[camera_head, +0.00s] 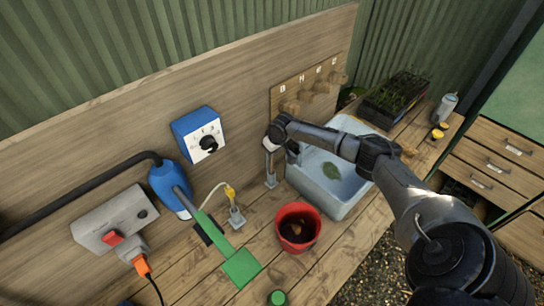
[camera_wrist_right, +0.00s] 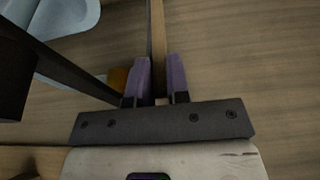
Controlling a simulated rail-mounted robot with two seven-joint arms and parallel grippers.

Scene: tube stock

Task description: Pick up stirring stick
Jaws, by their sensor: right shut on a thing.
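My right arm reaches in from the right of the head view, across the sink, to the backboard. The stick extends away past the fingertips. Its far end is out of the picture, and I cannot tell whether it touches the holder. My left gripper is not in view.
A red bucket (camera_head: 298,205) with dark contents stands before the light-blue sink (camera_head: 318,192). A yellow-tipped probe (camera_head: 230,191) stands left of it. A blue dial box (camera_head: 190,125) and wooden pegs (camera_head: 290,106) are on the backboard. A seedling tray (camera_head: 392,104) is at the far right.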

